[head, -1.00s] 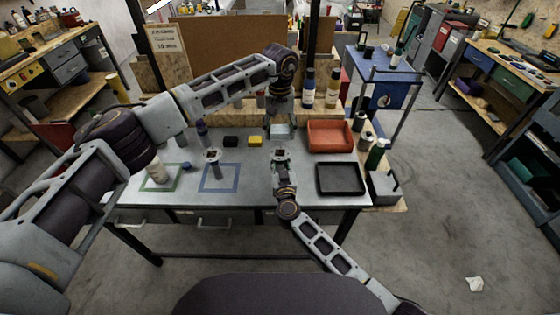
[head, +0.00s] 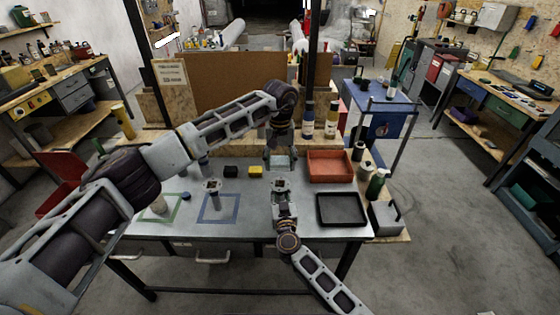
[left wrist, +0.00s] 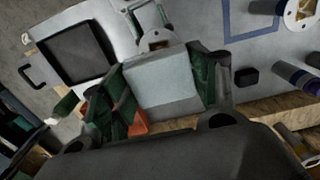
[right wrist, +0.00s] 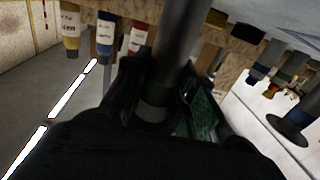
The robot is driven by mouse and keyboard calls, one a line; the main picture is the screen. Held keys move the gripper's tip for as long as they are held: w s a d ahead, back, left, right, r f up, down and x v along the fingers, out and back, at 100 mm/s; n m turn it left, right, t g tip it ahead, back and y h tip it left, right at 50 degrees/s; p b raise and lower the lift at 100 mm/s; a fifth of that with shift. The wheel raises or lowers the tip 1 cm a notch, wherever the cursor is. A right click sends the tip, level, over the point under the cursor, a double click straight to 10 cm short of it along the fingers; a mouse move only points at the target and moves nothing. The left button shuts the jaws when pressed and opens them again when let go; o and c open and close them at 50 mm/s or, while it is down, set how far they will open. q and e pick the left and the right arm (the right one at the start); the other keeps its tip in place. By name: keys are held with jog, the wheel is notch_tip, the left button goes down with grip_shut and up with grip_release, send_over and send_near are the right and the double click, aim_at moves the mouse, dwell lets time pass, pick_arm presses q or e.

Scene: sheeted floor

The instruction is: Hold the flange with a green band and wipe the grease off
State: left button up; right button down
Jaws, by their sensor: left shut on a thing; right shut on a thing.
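My right gripper (head: 281,203) is shut on a grey flange (head: 281,185), with its pale disc upward. The right wrist view shows its grey stem (right wrist: 180,45) between the fingers, with a green band (right wrist: 158,92) near the grip. My left gripper (head: 280,148) is above and behind it, shut on a pale grey-blue wiping block (head: 281,164). The block (left wrist: 162,82) fills the jaws in the left wrist view, and the flange disc (left wrist: 156,41) is at its edge; I cannot tell whether they touch. Grease is not discernible.
Another flange (head: 212,186) stands at the blue outlined square (head: 203,222). A green outlined square (head: 175,207) is to its left. An orange bin (head: 330,180) and a black tray (head: 342,224) are on the right. Bottles (head: 331,120) stand behind. The table front is mostly clear.

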pick_arm(q)
jog(key=shift+a, duration=0.15)
jog(key=shift+w+a, duration=0.1)
jog(key=shift+a, duration=0.75)
jog(key=shift+f, duration=0.15)
